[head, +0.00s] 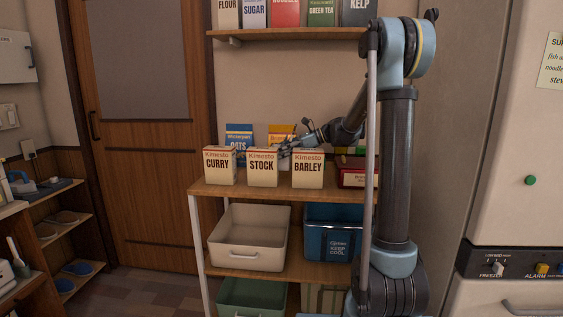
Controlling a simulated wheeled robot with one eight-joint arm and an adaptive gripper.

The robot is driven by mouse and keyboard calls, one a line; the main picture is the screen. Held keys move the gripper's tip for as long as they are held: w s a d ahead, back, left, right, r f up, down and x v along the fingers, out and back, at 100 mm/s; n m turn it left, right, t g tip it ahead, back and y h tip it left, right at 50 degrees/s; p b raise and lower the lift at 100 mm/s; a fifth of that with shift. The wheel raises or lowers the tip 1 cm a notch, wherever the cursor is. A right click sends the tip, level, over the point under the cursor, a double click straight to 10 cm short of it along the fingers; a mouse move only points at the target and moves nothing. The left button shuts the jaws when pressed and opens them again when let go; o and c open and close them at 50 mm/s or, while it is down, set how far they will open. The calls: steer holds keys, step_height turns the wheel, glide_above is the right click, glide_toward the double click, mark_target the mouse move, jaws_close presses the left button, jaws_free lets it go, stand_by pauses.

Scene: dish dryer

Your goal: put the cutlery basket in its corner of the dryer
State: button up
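I see no cutlery basket and no dish dryer in the head view. My gripper (286,149) hangs over the middle shelf board (280,193), just above and behind the cream STOCK box (262,169). It is small and partly lost against the boxes, so I cannot tell whether its fingers are open, shut or holding anything. My arm reaches left to it from the column at the right.
CURRY (219,168) and BARLEY (307,171) boxes flank STOCK. OATS (238,132) and a yellow box (279,133) stand behind. Cream (248,256), blue (332,243) and green (251,297) bins sit below. An upper shelf (290,34) overhangs. A fridge (510,130) stands right.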

mark_target(284, 164)
steer(key=shift+f, duration=1.75)
steer(key=o, duration=0.9)
